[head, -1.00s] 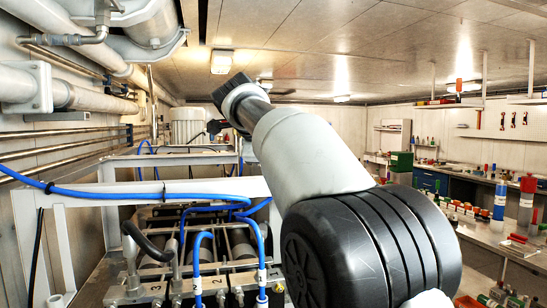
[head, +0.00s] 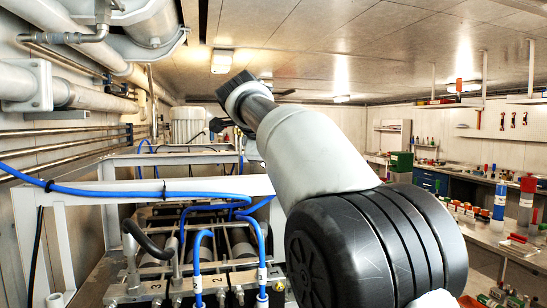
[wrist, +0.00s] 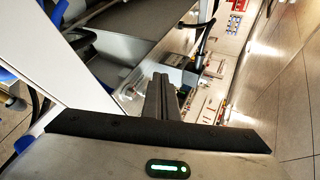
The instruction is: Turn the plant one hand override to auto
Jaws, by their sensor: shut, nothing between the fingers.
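My gripper (wrist: 163,98) is shut and empty in the wrist view, its dark fingers pressed together. Its fingertips point toward a pale strip of fittings that carries a dark grey box (wrist: 180,70). I cannot tell whether the fingers touch anything. The plant one hand override is not clearly recognisable in either view. In the head view my raised arm covers the middle of the scene, and my fingers cannot be made out there.
A white frame (head: 110,188) with blue hoses (head: 90,193) stands at the left. Pipes (head: 70,95) run along the left wall. A workbench (head: 500,245) with bottles and small parts lies at the right. Red parts (wrist: 236,22) show at the top of the wrist view.

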